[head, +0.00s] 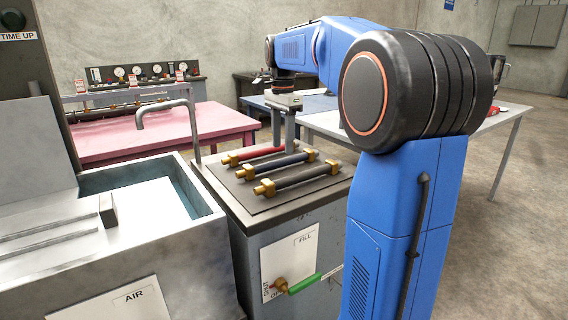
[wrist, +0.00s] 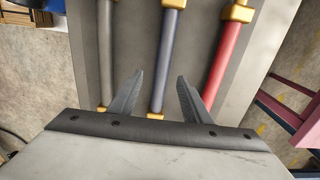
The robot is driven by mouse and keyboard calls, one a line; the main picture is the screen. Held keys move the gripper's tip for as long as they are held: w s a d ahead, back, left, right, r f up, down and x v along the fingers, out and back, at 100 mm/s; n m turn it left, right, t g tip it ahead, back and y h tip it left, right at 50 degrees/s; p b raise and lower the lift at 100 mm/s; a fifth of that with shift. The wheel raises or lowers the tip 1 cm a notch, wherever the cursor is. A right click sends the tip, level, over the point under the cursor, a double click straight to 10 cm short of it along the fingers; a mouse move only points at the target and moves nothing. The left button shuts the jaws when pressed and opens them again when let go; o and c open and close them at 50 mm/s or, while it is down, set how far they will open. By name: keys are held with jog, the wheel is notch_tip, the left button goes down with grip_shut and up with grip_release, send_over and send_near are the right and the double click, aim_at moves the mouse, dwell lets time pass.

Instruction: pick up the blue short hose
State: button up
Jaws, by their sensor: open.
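The blue short hose (head: 285,161) lies between two other hoses on the dark top of a grey cabinet (head: 215,184). It has brass fittings at its ends. In the wrist view the blue hose (wrist: 167,65) runs up the picture, its lower end between my fingers. My gripper (wrist: 157,80) is open, one finger on each side of the hose's line, with nothing held. In the head view my gripper (head: 284,112) points down near the far side of the hoses. I cannot tell its exact height above them.
A red hose (head: 255,153) lies behind the blue one and a dark grey hose (head: 303,176) in front, both close by. A sink with a curved tap (head: 165,106) stands left. A pink table (head: 205,117) is behind. A green-handled valve (head: 304,284) juts from the cabinet front.

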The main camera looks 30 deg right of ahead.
aim_at(284, 158)
jog(key=shift+w+d+f, duration=0.1)
jog(key=shift+d+f, duration=0.1)
jog(key=shift+f, duration=1.15)
jog(key=shift+w+d+f, duration=0.1)
jog(key=shift+d+f, duration=0.05)
jog(key=shift+f, duration=1.15)
grip_shut()
